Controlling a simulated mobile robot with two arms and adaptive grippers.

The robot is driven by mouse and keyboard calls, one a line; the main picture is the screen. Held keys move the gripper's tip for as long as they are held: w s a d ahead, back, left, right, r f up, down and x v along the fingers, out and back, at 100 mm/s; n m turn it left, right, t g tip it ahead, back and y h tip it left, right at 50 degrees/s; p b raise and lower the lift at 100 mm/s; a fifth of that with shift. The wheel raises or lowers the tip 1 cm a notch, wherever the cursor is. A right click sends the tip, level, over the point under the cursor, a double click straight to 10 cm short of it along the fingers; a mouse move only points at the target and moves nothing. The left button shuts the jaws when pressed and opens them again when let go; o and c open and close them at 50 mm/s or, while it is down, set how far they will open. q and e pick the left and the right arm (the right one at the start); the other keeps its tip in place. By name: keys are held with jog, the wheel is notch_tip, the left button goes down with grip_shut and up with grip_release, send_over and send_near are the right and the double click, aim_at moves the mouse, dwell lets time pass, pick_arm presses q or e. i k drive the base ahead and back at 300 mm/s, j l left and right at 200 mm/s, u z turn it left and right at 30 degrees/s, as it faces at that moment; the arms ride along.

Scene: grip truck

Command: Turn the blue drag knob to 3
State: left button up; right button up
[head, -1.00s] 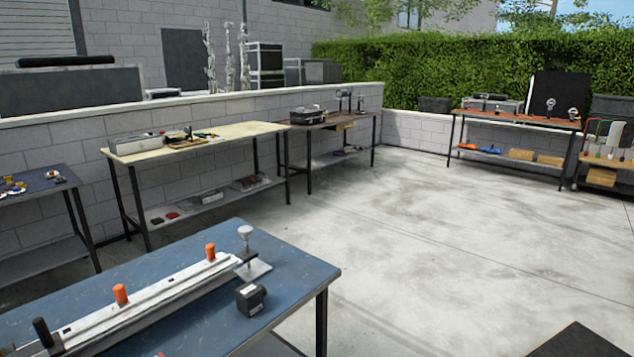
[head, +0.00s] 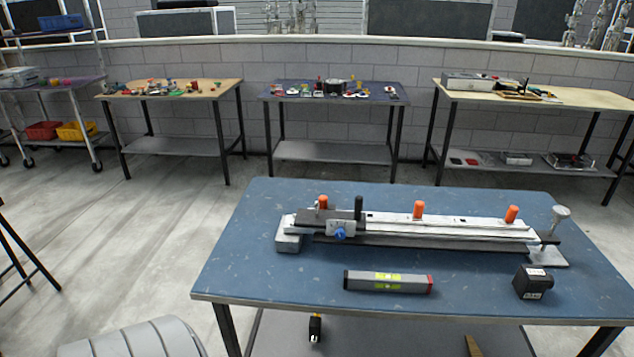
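The blue drag knob (head: 340,234) is a small blue knob on the front of a pale carriage (head: 341,228) near the left end of a long metal rail device (head: 430,231). The device lies on a blue table (head: 235,264). A black upright handle (head: 358,207) and orange posts (head: 418,209) stand along the device. The knob's setting and any numbers around it are too small to read. Neither of my grippers is in view.
A grey bar with yellow-green labels (head: 388,282) and a black box (head: 533,283) lie in front of the rail. Workbenches (head: 170,91) stand along the back wall. A cart with red and yellow bins (head: 76,131) is at the far left.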

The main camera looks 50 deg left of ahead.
aim_at(339, 234)
jog(key=u, duration=1.4)
